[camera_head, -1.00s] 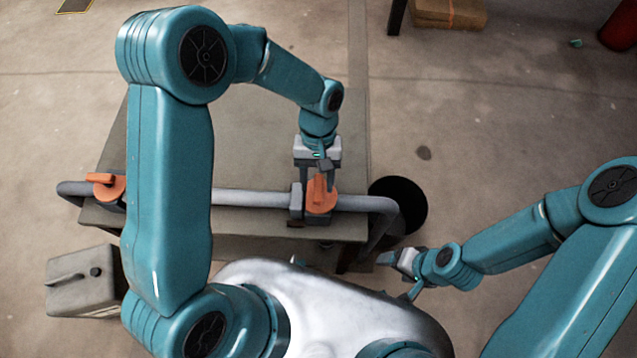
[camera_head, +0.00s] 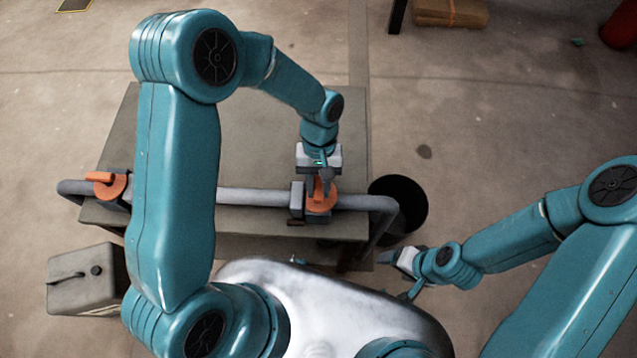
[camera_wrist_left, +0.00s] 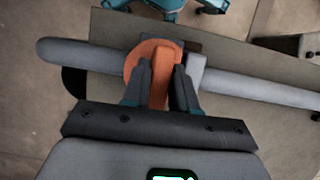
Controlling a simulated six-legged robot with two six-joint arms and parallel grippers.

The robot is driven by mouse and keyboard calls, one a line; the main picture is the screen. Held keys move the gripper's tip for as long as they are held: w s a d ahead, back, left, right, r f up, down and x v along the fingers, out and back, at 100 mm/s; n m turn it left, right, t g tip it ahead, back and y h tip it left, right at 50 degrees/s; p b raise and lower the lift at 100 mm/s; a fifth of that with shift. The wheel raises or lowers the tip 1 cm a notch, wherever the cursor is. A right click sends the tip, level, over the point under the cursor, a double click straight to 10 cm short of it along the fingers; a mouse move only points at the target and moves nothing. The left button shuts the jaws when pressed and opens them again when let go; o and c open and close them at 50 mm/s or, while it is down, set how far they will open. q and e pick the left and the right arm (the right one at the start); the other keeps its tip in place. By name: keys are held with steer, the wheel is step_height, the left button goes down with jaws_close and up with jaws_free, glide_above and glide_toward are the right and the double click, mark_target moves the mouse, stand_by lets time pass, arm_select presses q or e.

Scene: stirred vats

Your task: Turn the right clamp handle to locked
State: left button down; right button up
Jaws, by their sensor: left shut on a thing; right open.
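The right clamp handle (camera_head: 320,199) is orange, with a round base and a raised grip, on the grey rail at the right of the table. My left gripper (camera_head: 318,187) is over it from the far side. In the left wrist view the orange handle (camera_wrist_left: 158,88) sits between the two dark fingers of my left gripper (camera_wrist_left: 163,85), which are shut on its grip. The fingers cover part of the handle. My right gripper (camera_head: 394,260) is open and empty, low at the right of my body, away from the clamp.
A second orange clamp handle (camera_head: 104,184) is on the rail's left part. The grey rail (camera_head: 250,197) runs along the table's near edge (camera_head: 245,222). A black round bin (camera_head: 408,198) stands right of the table, and a grey canister (camera_head: 75,281) stands at the lower left.

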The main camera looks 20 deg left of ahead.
arm_select(q)
steer(key=shift+n+h+b, duration=0.4)
steer(key=shift+n+b, duration=0.3)
steer(key=shift+n, duration=0.5)
steer(key=n+t+h+b, duration=0.1)
steer(key=n, duration=0.1)
steer(key=shift+n, duration=0.3)
steer(key=n, duration=0.2)
steer(key=shift+n+t+h+b, duration=0.3)
steer(key=shift+n+t+b, duration=0.1)
steer(key=n+t, duration=0.1)
steer(key=n, duration=0.1)
steer(key=shift+r+n+h, duration=0.1)
steer(key=shift+n+h, duration=0.2)
steer(key=shift+n, duration=0.1)
steer(key=n+t, duration=0.1)
steer(key=n, duration=0.2)
steer(key=shift+r, duration=0.1)
steer(key=shift+n+t+p, duration=0.9)
steer(key=shift+n+p, duration=0.05)
steer(key=shift+n, duration=1.05)
steer(key=shift+w, duration=0.1)
